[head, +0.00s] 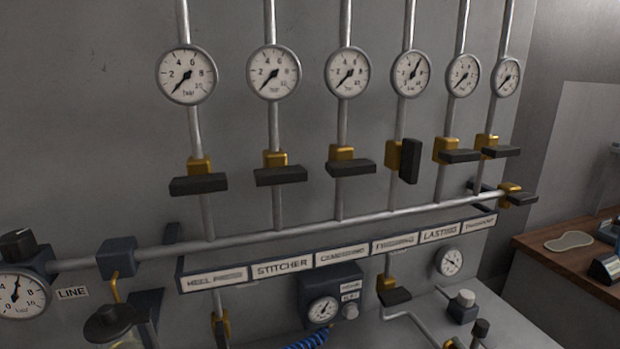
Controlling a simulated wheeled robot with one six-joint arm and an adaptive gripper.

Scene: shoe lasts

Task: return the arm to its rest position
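Neither my arm nor my gripper shows in the head view, so their pose and the gripper's opening are hidden. The view is filled by a grey wall panel with a slanting manifold pipe (278,231). Several vertical pipes rise from it, each with a round gauge and a brass valve. The black handle (410,161) of the fourth valve from the left stands upright along its pipe. The other handles in that row, such as the stitcher handle (281,176), lie across their pipes. The fourth gauge (411,74) has its needle pointing up and right.
A label strip (282,268) runs below the manifold. A line gauge (17,297) and a dark-capped bowl (112,323) sit at lower left. A small regulator gauge (323,310) and blue hose (307,341) are below.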

